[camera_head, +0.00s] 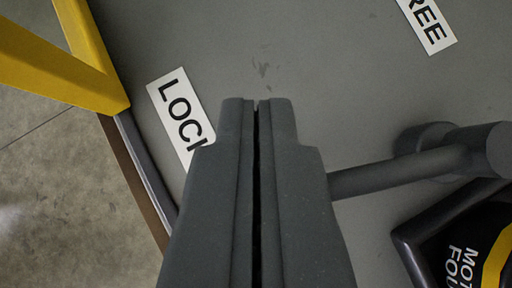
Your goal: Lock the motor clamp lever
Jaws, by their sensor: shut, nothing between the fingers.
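My gripper (256,106) is shut and points up the picture over a grey panel. A dark grey lever (395,172) runs from a thick round hub (455,148) at the right towards the gripper. Its left end meets the edge of my right finger in the picture or passes behind it; I cannot tell whether they touch. A white label reading LOCK (180,113) lies just left of the fingers and is partly covered by them. A white label ending in REE (430,25) is at the top right, cut by the frame edge.
A yellow frame bar (60,75) crosses the upper left beside the panel's edge. Concrete floor (60,190) shows beyond it. A black part with a yellow stripe and white lettering (465,245) is at the lower right. The grey panel (340,80) is clear above the lever.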

